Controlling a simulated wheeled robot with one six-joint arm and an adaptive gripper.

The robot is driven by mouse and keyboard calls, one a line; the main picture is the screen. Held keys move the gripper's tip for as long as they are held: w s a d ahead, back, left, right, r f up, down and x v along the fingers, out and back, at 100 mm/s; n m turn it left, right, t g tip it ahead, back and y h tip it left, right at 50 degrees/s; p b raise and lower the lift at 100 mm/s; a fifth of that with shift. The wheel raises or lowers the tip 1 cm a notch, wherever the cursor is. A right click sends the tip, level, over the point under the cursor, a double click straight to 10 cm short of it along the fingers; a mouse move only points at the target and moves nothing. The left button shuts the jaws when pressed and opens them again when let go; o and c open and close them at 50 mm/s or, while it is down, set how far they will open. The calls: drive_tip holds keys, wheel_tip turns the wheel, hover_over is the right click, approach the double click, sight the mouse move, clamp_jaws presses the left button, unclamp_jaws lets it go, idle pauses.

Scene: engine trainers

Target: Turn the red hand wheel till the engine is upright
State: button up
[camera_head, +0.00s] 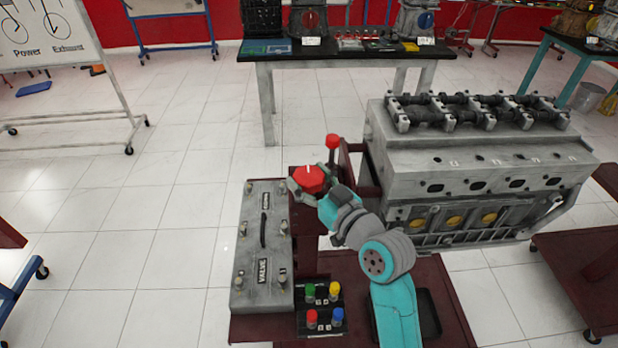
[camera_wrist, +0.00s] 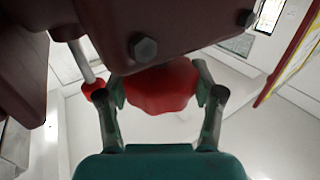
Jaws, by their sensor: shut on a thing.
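The grey engine (camera_head: 480,165) hangs on its dark red stand, with its valve shafts (camera_head: 480,112) on top and its side ports facing me. It looks close to upright; I cannot tell a small tilt. The red hand wheel (camera_head: 311,178) is at the left end of the stand, and a red knob (camera_head: 333,141) on a lever is just behind it. My gripper (camera_head: 308,189) is at the wheel. In the wrist view the red wheel (camera_wrist: 160,88) sits between the two fingers of my gripper (camera_wrist: 160,96), which are shut on its rim.
A grey valve cover (camera_head: 264,245) lies on the stand's left side, beside a tray of coloured knobs (camera_head: 320,308). A dark red bracket with bolts (camera_wrist: 180,25) is close above the wheel in the wrist view.

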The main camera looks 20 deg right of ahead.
drive_tip(key=shift+y, duration=0.3)
drive_tip(key=o, duration=1.2)
drive_tip(key=shift+c, duration=0.2)
drive_tip(key=v, duration=1.2)
drive_tip(key=shift+f, duration=0.1)
